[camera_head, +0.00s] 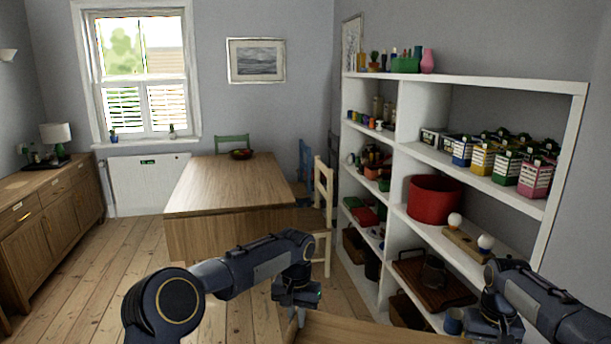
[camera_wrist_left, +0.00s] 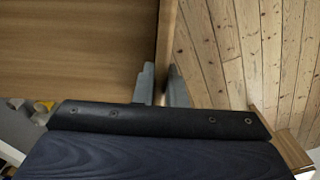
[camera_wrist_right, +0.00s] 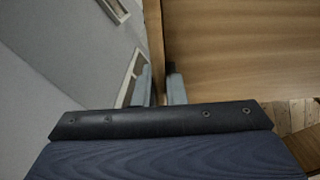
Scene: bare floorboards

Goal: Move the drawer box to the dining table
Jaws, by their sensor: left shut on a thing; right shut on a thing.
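The drawer box (camera_head: 375,330) is a light wooden box at the bottom edge of the head view, mostly cut off. My left gripper (camera_head: 298,312) is shut on its left wall. In the left wrist view the wall (camera_wrist_left: 168,35) runs between the fingers (camera_wrist_left: 161,82). My right gripper (camera_wrist_right: 159,82) is shut on the opposite wall (camera_wrist_right: 154,35). The box's flat wooden inside (camera_wrist_right: 240,50) fills much of the right wrist view. The dining table (camera_head: 225,183) is a wooden table ahead, beyond the box and apart from it.
A bowl (camera_head: 241,154) stands at the table's far end. Cream (camera_head: 325,190), blue (camera_head: 305,165) and green (camera_head: 232,142) chairs surround it. White shelves (camera_head: 392,185) with many goods stand close on the right. A sideboard (camera_head: 50,215) is at left. Bare floorboards (camera_head: 110,270) lie between sideboard and table.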

